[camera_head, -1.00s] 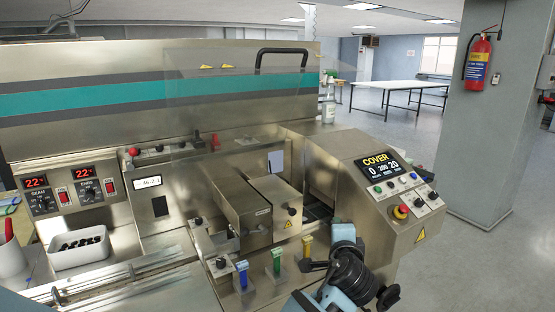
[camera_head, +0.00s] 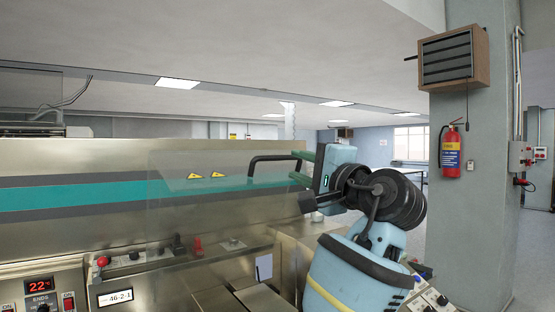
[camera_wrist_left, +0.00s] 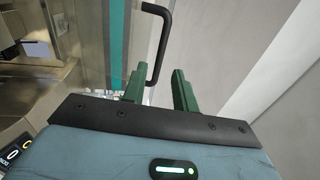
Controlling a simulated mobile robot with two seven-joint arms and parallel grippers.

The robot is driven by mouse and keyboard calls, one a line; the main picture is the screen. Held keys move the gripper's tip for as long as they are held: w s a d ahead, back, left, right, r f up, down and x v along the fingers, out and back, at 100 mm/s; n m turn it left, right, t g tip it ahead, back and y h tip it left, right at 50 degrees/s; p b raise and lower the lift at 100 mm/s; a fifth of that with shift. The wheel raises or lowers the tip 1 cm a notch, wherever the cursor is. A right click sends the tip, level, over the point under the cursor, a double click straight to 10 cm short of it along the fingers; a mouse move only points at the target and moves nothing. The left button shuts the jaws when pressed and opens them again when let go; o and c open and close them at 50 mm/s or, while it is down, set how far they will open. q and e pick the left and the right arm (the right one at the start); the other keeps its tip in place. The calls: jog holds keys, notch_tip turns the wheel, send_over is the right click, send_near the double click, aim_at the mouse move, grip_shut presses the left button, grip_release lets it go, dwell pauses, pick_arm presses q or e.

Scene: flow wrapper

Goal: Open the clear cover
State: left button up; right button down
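The clear cover (camera_head: 225,185) lies over the machine, see-through, with two yellow warning labels and a black bar handle (camera_head: 268,158) at its right part. My left gripper (camera_head: 298,165) is open, its green fingers at the right end of the handle. In the left wrist view the black handle (camera_wrist_left: 163,45) stands ahead, with its near end lined up between the two spread green fingers (camera_wrist_left: 160,75). I cannot tell whether the fingers touch it. My left arm hides the machine's right side. My right gripper is not in view.
The steel machine body (camera_head: 60,235) fills the lower left, with a teal stripe, red knobs and displays. A grey pillar with a fire extinguisher (camera_head: 450,150) and a wall heater (camera_head: 452,58) stands at the right. Space above the cover looks free.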

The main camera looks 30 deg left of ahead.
aim_at(281, 159)
pick_arm(q)
jog(key=shift+p+x, duration=0.3)
jog(key=shift+x, duration=3.6)
grip_shut()
